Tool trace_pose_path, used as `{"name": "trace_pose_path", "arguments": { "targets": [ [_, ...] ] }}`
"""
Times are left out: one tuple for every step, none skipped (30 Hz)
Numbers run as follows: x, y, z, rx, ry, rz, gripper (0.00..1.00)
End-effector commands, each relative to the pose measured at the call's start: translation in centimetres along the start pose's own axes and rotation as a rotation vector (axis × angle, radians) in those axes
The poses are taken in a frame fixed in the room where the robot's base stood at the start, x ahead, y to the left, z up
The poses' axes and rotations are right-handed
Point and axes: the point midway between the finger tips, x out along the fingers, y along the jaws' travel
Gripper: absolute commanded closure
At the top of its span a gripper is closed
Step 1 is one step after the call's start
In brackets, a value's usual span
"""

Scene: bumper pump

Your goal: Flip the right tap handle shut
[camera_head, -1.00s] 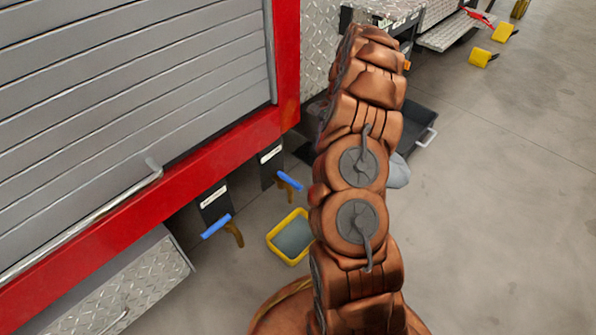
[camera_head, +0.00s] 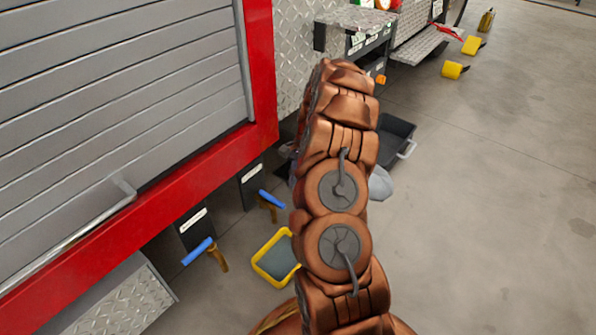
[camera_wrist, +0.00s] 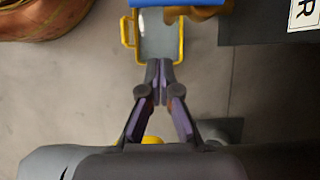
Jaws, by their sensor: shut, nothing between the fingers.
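Two brass taps with blue handles stick out below the red truck edge in the head view. The left tap handle (camera_head: 198,250) is nearer and lower. In the wrist view a blue handle (camera_wrist: 178,3) and a brass spout (camera_wrist: 205,12) show at the top edge; which tap this is I cannot tell. My gripper (camera_wrist: 160,68) is shut and empty, its tips apart from the handle in the picture. My arm hides the gripper in the head view.
A yellow-rimmed tray (camera_head: 258,268) stands on the floor by the taps; its rim (camera_wrist: 183,36) shows beyond my fingertips. Black labelled plates (camera_head: 193,228) hang behind the taps. A dark bin (camera_head: 402,134) lies behind my arm.

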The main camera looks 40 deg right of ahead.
Motion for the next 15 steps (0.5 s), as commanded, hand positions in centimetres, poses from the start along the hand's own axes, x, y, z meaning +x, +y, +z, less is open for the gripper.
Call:
{"name": "trace_pose_path", "arguments": {
  "targets": [
    [1.3, 0.0, -0.1, 0.000, -0.001, 0.001, 1.00],
    [1.8, 0.0, -0.2, 0.000, 0.001, -0.001, 1.00],
    [2.5, -0.1, -0.2, 0.000, 0.002, -0.002, 1.00],
    [3.0, 0.0, -0.2, 0.000, 0.002, -0.001, 1.00],
    [3.0, -0.1, 0.1, -0.001, 0.002, -0.002, 1.00],
    [2.9, -0.1, 0.6, -0.002, 0.002, -0.002, 1.00],
    [3.0, -0.1, 0.9, -0.003, 0.002, -0.002, 1.00],
    [3.0, -0.1, 1.2, -0.003, 0.002, -0.002, 1.00],
    [3.1, -0.1, 1.6, -0.003, 0.002, -0.002, 1.00],
    [3.2, -0.1, 1.8, -0.002, 0.002, -0.002, 1.00],
    [3.2, -0.1, 2.0, -0.002, 0.003, -0.002, 1.00],
    [3.3, -0.1, 2.3, -0.002, 0.003, -0.002, 1.00],
    [3.4, -0.1, 2.5, -0.002, 0.003, -0.002, 1.00],
    [3.4, -0.1, 2.8, -0.002, 0.003, -0.002, 1.00],
    [3.5, -0.1, 3.0, -0.002, 0.003, -0.003, 1.00]
  ]
}}
